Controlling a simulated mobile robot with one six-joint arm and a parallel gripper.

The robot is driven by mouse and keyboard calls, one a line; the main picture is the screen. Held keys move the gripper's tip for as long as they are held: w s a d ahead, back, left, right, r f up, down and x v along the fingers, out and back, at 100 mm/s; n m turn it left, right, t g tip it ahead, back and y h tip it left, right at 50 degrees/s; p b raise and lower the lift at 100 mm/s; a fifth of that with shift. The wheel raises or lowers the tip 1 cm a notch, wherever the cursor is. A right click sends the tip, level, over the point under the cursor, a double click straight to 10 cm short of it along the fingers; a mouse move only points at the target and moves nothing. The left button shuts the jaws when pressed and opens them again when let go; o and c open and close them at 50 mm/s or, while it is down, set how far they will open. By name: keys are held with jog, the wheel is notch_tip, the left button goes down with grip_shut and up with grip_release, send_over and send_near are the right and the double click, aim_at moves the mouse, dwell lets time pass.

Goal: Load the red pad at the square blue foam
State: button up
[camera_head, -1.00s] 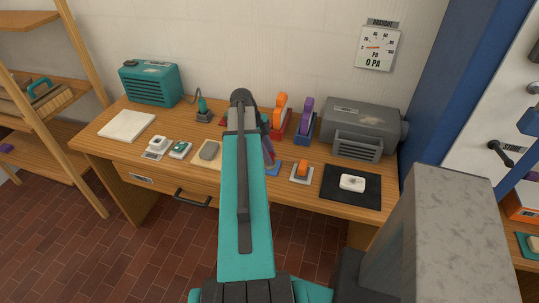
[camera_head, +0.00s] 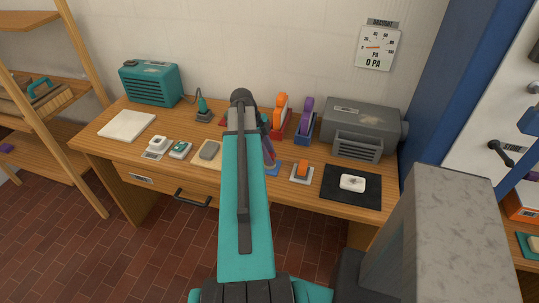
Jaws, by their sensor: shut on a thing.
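My teal arm stands in front of my gripper (camera_head: 267,136) and hides most of it. A narrow dark red and purple piece (camera_head: 269,152) shows past the arm's right edge, at my gripper. I take it to be the red pad held in the jaws, though its shape is mostly covered. The blue foam (camera_head: 273,169) lies on the desk just below it, partly hidden by the arm. I cannot tell whether the pad touches the foam.
The wooden desk (camera_head: 235,182) holds an orange tool (camera_head: 281,112), a purple tool (camera_head: 306,115), a grey machine (camera_head: 360,130), a small orange block (camera_head: 302,169) and a black mat (camera_head: 338,192) with a white piece. A wall gauge (camera_head: 378,48) reads 0 PA. A grey block stands front right.

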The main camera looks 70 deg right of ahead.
dwell(0.4)
jog(key=shift+r+p, duration=1.8)
jog(key=shift+r, duration=1.7)
